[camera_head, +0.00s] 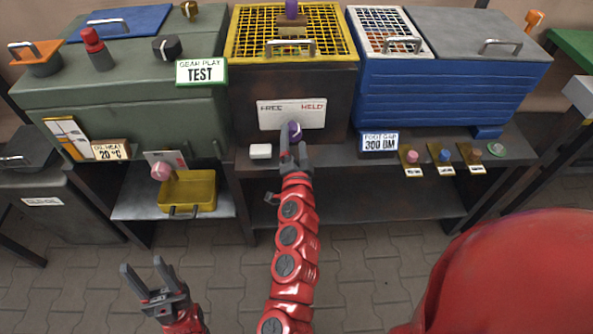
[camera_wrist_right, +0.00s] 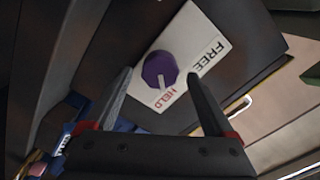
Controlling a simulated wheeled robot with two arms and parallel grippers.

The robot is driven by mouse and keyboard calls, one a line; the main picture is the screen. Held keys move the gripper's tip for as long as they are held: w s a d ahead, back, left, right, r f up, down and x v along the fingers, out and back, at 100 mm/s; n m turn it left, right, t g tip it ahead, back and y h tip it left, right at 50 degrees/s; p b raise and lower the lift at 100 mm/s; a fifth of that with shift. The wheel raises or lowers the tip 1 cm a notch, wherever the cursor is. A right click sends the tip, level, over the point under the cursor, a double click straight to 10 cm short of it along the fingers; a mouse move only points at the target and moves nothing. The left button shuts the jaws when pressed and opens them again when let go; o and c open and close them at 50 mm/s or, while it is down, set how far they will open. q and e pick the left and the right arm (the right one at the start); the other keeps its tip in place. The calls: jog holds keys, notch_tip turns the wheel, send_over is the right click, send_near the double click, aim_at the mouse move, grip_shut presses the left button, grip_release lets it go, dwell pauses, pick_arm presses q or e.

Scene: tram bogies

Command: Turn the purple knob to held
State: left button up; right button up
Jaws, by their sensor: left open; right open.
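The purple knob (camera_head: 295,130) sits low on a white plate (camera_head: 291,114) marked FREE at left and HELD at right, on the front of the dark box. In the right wrist view the knob (camera_wrist_right: 160,70) shows a white mark that points toward the word HELD. My right gripper (camera_head: 293,155) is open just in front of the knob. In the wrist view its two fingers stand apart, with the knob seen between their tips; contact cannot be told. My left gripper (camera_head: 158,278) is open and empty at the lower left, away from the bench.
A small white block (camera_head: 260,151) lies on the ledge left of the knob. A yellow tray (camera_head: 187,192) and a pink knob (camera_head: 161,171) are further left. Several small coloured knobs line the ledge at right, below the blue box (camera_head: 440,95). The floor before the bench is clear.

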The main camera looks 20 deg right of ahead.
jog(key=p+v, duration=0.3)
jog(key=v, duration=1.2)
